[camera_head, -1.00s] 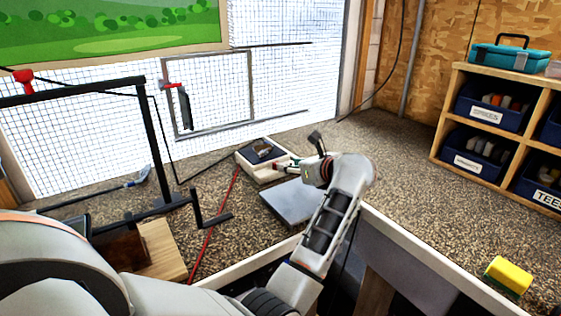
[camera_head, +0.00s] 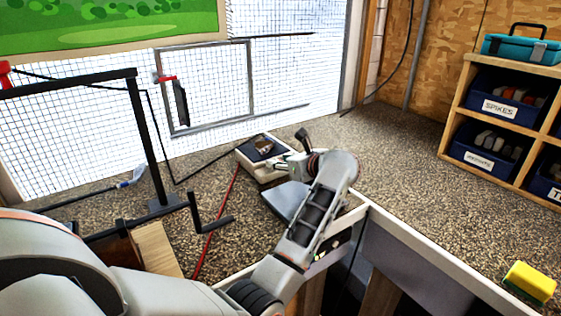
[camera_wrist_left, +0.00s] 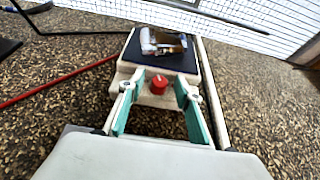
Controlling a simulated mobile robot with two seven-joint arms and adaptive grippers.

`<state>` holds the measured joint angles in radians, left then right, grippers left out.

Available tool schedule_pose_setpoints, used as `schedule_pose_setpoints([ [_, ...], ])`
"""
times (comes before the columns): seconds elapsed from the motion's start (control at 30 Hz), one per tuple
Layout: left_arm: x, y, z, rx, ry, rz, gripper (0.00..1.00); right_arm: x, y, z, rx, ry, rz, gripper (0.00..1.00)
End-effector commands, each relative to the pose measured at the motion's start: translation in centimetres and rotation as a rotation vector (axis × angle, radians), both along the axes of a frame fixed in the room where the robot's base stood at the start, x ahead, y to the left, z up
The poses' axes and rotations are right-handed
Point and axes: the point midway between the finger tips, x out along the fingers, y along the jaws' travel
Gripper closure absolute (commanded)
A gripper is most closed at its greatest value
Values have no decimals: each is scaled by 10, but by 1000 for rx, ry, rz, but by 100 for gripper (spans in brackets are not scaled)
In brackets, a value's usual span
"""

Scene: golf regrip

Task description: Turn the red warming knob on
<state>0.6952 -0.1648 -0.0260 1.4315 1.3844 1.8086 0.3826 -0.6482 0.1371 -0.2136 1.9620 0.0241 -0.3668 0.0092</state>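The red warming knob (camera_wrist_left: 158,84) sits on the front face of a cream box (camera_wrist_left: 122,75) with a dark top, in the left wrist view. In the head view the same box (camera_head: 250,171) stands on the bench, its knob hidden or too small to tell. My left gripper (camera_wrist_left: 158,93) is open, its two teal-padded fingers reaching toward the front face on either side of the knob. I see a gap between each pad and the knob. In the head view the left gripper (camera_head: 284,164) is at the box's right front. My right gripper is not in view.
A grey slab (camera_head: 287,201) lies below my left wrist. A red shaft (camera_head: 216,222) lies left of the box, near a black crank stand (camera_head: 148,140). A yellow sponge (camera_head: 531,281) lies at the right front. Wooden shelves (camera_head: 455,110) with blue bins stand right. The bench's right middle is clear.

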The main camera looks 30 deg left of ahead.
Motion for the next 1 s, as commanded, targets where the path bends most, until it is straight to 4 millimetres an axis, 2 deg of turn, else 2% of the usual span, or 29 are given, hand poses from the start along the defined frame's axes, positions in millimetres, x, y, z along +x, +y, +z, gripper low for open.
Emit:
schedule_pose_setpoints([
  [0.03, 0, 0, 0, 0, 0, 0, 66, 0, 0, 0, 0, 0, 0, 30],
  [0.07, 0, 0, 0, 0, 0, 0, 71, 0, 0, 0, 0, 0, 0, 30],
  [0.17, 0, 0, 0, 0, 0, 0, 97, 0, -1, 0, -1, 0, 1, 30],
  [0.2, 0, 0, 0, 0, 0, 0, 100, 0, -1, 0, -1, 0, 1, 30],
  [0.43, -1, 0, -1, -2, 2, -20, 100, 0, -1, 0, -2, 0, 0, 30],
  [0.8, -4, 3, -1, -2, 1, -231, 100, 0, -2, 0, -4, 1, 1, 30],
  [1.0, -4, 2, -1, 1, 2, -265, 100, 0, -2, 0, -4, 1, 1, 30],
])
